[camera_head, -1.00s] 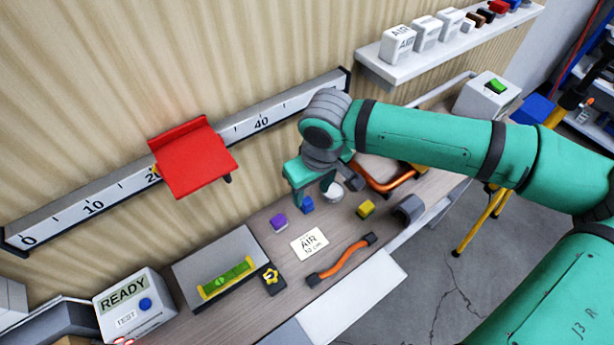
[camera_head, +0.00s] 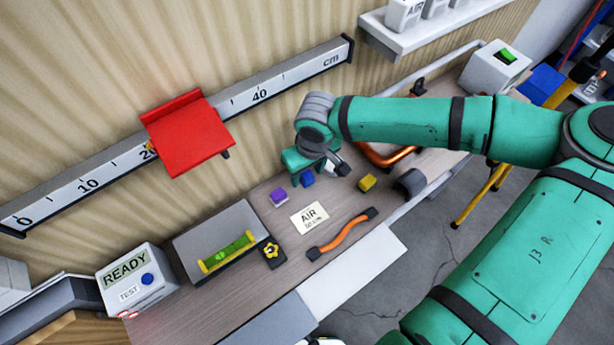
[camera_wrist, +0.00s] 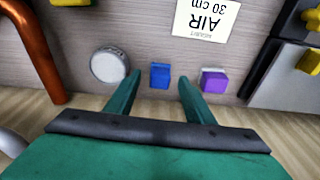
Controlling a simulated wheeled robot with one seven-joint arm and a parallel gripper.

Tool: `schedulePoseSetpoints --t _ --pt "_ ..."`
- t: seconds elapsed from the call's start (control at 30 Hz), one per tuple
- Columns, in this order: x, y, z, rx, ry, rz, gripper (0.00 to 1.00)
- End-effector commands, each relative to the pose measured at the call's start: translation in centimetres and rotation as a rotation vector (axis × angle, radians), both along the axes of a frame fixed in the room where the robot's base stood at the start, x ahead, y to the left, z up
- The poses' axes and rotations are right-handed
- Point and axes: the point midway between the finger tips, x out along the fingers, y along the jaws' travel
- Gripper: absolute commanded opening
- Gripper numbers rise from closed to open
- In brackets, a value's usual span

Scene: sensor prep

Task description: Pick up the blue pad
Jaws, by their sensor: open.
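The blue pad (camera_head: 307,178) is a small blue block on the wooden bench, and it also shows in the wrist view (camera_wrist: 160,76). My gripper (camera_wrist: 158,84) is open, with one green finger on each side of the blue pad in that view. I see no contact between the fingers and the pad. In the head view my gripper (camera_head: 300,168) is low over the bench at the pad, and its far parts are partly hidden by the wrist.
A purple block (camera_wrist: 214,80) is close beside the right finger, and a round white-grey knob (camera_wrist: 109,66) is by the left finger.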

Motion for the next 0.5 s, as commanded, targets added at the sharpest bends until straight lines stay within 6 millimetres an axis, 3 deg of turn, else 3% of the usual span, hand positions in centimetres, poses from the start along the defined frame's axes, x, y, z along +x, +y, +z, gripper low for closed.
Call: schedulePoseSetpoints --t 0.13,0.37,0.5 --pt "0.14 0.00 -1.17 0.000 0.001 -0.002 0.48" --pt "0.16 0.01 -1.31 0.000 0.000 -0.002 0.48" --pt "0.16 0.01 -1.30 0.000 0.000 -0.002 0.20"
